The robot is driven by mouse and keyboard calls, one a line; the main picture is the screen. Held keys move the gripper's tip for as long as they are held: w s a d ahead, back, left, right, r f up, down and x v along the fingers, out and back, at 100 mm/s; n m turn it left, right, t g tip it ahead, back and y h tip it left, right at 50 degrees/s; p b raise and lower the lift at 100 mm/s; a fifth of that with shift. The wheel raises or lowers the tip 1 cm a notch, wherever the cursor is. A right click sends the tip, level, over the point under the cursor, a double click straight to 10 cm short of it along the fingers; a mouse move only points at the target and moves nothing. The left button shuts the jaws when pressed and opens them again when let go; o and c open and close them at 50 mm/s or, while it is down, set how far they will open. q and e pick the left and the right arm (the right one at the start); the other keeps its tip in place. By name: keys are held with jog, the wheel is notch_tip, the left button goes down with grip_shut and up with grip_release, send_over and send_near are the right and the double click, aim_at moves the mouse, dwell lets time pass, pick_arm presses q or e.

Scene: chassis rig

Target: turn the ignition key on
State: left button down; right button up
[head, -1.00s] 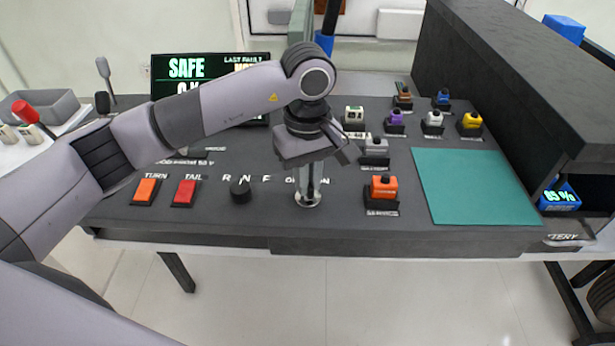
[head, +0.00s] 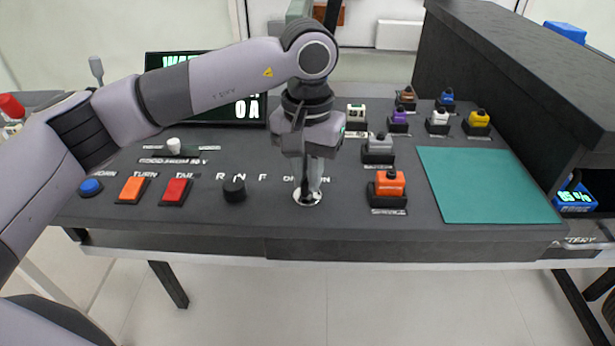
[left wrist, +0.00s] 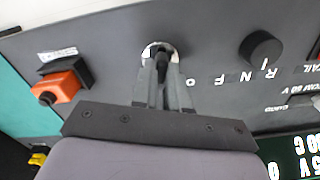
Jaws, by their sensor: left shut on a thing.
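The ignition key switch shows as a round silver plate (head: 307,198) on the dark panel, beside the partly hidden OFF/ON lettering. My left gripper (head: 309,180) points down over it, its fingers shut on the key. In the left wrist view the two fingers (left wrist: 163,92) close on the dark key (left wrist: 162,66) in front of the silver plate (left wrist: 153,50). Most of the key is hidden between the fingers, so its exact angle is hard to read. My right gripper is not in view.
A black R-N-F knob (head: 234,189) stands left of the key, with red (head: 176,191) and orange (head: 132,189) buttons beyond. An orange connector (head: 389,184) and teal mat (head: 480,184) lie right. My arm partly covers the display (head: 160,64).

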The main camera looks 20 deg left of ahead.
pick_arm(q)
jog(key=shift+m, duration=1)
jog(key=shift+r, duration=0.1)
jog(key=c, duration=1.1)
grip_release()
jog(key=shift+c, duration=0.2)
notch_tip(320, 180, up, 7)
jog(key=shift+r, duration=0.1)
